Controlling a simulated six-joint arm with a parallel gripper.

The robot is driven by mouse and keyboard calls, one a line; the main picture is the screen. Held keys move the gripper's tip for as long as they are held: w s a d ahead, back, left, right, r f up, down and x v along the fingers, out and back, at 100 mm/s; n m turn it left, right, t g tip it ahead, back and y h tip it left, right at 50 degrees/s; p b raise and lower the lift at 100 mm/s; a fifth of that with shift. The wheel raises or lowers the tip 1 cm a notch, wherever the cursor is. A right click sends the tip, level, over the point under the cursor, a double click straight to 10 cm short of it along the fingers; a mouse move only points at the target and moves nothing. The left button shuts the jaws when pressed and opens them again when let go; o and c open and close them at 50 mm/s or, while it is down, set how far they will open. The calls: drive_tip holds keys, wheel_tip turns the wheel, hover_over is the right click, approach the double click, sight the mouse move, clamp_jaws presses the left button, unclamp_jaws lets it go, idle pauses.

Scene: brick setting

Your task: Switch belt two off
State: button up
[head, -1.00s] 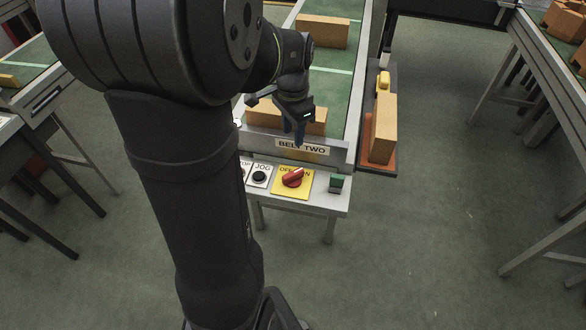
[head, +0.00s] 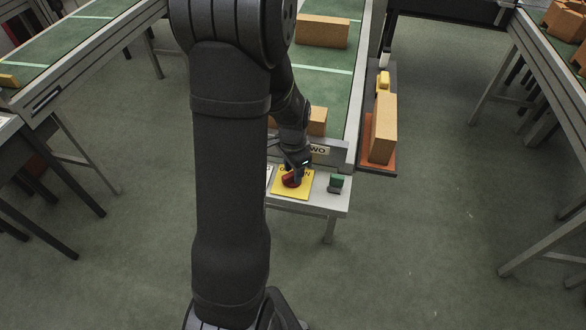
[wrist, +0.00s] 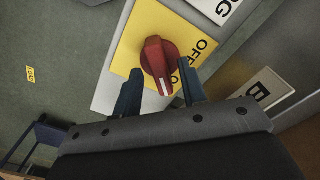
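The red rotary switch (head: 291,181) sits on a yellow OFF/ON plate (head: 278,192) on the belt two panel. In the wrist view the red switch (wrist: 158,60) shows a white mark at its lower end, away from the OFF lettering; the ON lettering is mostly hidden. My gripper (head: 294,173) is low over the switch, pointing down. In the wrist view the blue fingers of my gripper (wrist: 160,68) are apart, one on each side of the switch's marked end. Gaps show there, so it is not clamped.
The BELT TWO sign (head: 319,150) is just behind, partly hidden. A JOG plate (wrist: 218,8) lies beside the yellow plate. Boxes (head: 323,31) rest on the belt. Open floor lies to the right.

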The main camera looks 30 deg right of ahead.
clamp_jaws()
drive_tip(key=shift+n, duration=0.4)
drive_tip(key=n, duration=0.8)
drive_tip(key=shift+n, duration=0.3)
drive_tip(key=n, duration=0.4)
drive_tip(key=shift+n, duration=2.2)
